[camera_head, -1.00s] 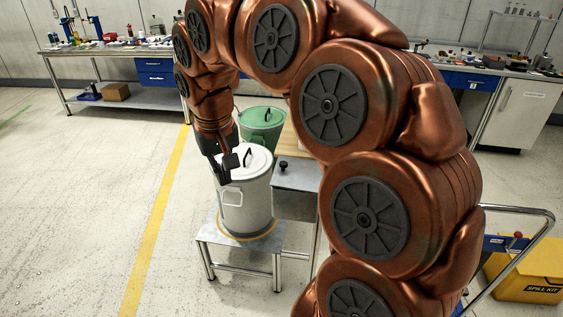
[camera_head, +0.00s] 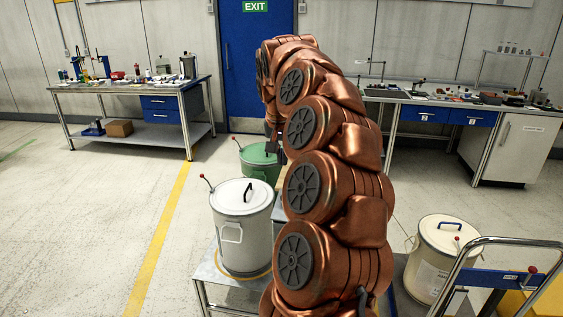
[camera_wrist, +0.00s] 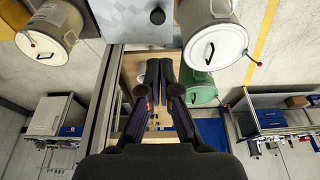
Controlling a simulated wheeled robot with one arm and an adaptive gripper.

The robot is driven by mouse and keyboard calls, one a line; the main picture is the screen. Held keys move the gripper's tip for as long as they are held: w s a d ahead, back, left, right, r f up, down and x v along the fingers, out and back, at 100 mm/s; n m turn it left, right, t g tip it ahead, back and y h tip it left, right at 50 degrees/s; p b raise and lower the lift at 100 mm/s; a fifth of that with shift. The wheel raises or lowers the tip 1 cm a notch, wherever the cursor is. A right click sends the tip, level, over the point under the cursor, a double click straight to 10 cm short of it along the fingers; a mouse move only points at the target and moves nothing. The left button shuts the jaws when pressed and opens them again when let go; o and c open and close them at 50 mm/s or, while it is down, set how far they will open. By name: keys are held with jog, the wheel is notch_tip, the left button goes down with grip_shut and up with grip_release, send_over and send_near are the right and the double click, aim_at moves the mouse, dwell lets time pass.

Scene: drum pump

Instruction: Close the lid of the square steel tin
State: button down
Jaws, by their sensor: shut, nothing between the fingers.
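The square steel tin shows at the top edge of the wrist view as a flat grey metal face (camera_wrist: 135,18) with a round black knob (camera_wrist: 157,16). The picture edge cuts it off, and I cannot tell how its lid sits. In the head view my arm hides most of it. My gripper (camera_wrist: 159,82) is shut and empty in the wrist view, its fingertips over a wooden surface (camera_wrist: 133,68), apart from the tin's knob. In the head view my arm mostly hides the gripper.
A white drum (camera_head: 243,235) stands on a low metal stand (camera_head: 208,273). A green drum (camera_head: 258,166) stands behind it, close to my fingers in the wrist view (camera_wrist: 203,95). A cream drum (camera_head: 428,262) stands at right beside a trolley rail (camera_head: 490,244). Floor at left is clear.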

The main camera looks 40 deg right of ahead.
jog(key=p+x, duration=0.2)
jog(key=x, duration=0.7)
jog(key=shift+s+a+f+p, duration=0.1)
jog(key=shift+a+p, duration=0.05)
jog(key=shift+p, duration=0.15)
jog(key=shift+f+p, duration=0.45)
jog(key=shift+f, duration=1.05)
